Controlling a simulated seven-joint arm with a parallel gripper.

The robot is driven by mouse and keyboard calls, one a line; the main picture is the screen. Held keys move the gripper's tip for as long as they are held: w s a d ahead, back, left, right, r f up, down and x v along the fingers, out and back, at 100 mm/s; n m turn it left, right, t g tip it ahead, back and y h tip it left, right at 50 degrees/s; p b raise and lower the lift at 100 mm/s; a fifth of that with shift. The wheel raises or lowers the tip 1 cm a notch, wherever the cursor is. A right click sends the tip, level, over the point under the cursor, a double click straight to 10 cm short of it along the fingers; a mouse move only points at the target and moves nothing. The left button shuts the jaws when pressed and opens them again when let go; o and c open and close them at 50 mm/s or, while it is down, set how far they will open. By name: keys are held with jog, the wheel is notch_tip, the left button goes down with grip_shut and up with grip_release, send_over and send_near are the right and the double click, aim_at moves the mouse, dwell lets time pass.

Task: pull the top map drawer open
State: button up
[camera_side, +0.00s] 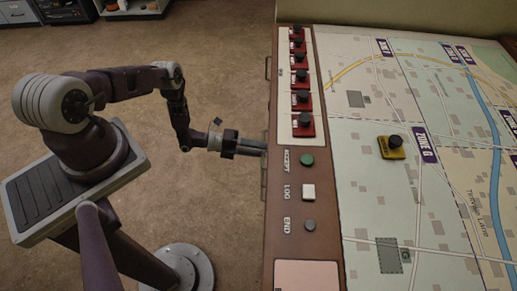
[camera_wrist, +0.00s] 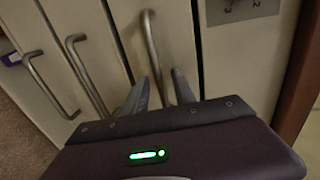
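The map drawers show in the wrist view as pale fronts with metal bar handles. The rightmost drawer (camera_wrist: 188,42), closest to the console's brown edge, appears to be the top one and looks closed. Its handle (camera_wrist: 151,42) runs down between the fingers of my gripper (camera_wrist: 160,88). The fingers are apart, one on each side of the handle, with a gap visible; contact cannot be told. In the side view my gripper (camera_side: 262,149) reaches the console's left side, its tips at the edge. The drawer fronts are mostly hidden there.
Two more handles, a middle one (camera_wrist: 86,76) and a left one (camera_wrist: 50,86), lie left of the gripper. The console top (camera_side: 292,255) carries red stamps (camera_side: 303,98), buttons and a map (camera_side: 440,215) with a yellow piece (camera_side: 391,148). Open floor (camera_side: 225,75) lies left of the console.

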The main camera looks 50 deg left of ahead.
grip_shut()
dwell(1.3)
